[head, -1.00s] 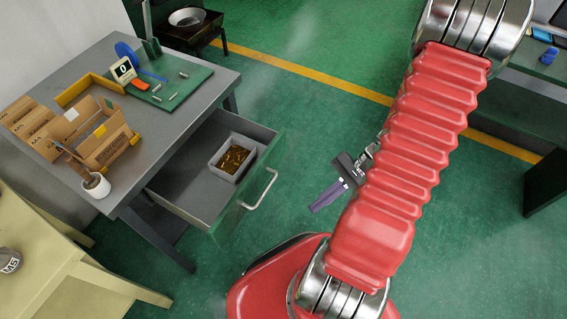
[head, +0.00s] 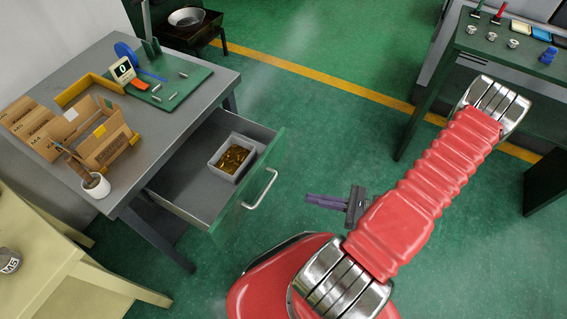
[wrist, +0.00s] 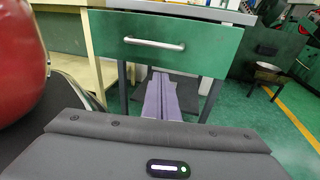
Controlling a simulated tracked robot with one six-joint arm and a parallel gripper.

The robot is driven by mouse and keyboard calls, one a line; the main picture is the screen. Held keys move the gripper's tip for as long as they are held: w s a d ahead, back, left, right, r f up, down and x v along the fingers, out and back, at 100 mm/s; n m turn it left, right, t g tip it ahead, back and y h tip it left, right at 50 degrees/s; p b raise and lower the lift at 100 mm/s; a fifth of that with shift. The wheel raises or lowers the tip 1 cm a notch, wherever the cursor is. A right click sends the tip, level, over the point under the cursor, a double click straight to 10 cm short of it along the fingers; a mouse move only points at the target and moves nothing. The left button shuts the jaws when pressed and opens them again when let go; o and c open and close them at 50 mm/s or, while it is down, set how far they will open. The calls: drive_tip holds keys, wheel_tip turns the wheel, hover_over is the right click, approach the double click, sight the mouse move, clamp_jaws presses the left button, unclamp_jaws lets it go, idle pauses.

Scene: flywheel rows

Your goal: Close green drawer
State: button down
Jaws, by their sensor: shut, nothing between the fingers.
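The green drawer (head: 250,192) is pulled out from the grey workbench, its front facing my arm, with a silver bar handle (head: 262,189). A grey bin with brass-coloured parts (head: 232,158) sits inside it. My gripper (head: 312,199) is to the right of the drawer front, apart from it, with its purple fingers shut and empty and pointing toward the drawer. In the wrist view the green drawer front (wrist: 205,45) spans the upper middle, with the handle (wrist: 154,44) on it. The purple fingers (wrist: 161,97) show below the drawer front, close together.
The grey workbench (head: 150,130) carries a cardboard box (head: 100,142), a white pot (head: 96,186) and a green mat (head: 180,84). A cream table (head: 60,255) stands at left. Another green table (head: 510,55) stands at upper right.

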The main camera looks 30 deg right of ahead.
drive_tip(key=w+d+r+m+t+h, duration=0.1)
drive_tip(key=w+d+m+t+h, duration=0.1)
drive_tip(key=w+d+t, duration=0.1)
drive_tip(key=shift+w+d+r, duration=0.15)
drive_tip(key=shift+w+d, duration=0.1)
drive_tip(key=shift+d, duration=0.65)
drive_tip(key=shift+w, duration=0.1)
approach(274, 159)
drive_tip(key=x, duration=0.4)
drive_tip(key=shift+w+a, duration=0.2)
drive_tip(key=shift+a, duration=0.15)
drive_tip(key=shift+x, duration=0.9)
drive_tip(key=shift+d, duration=0.1)
drive_tip(key=shift+w, duration=0.15)
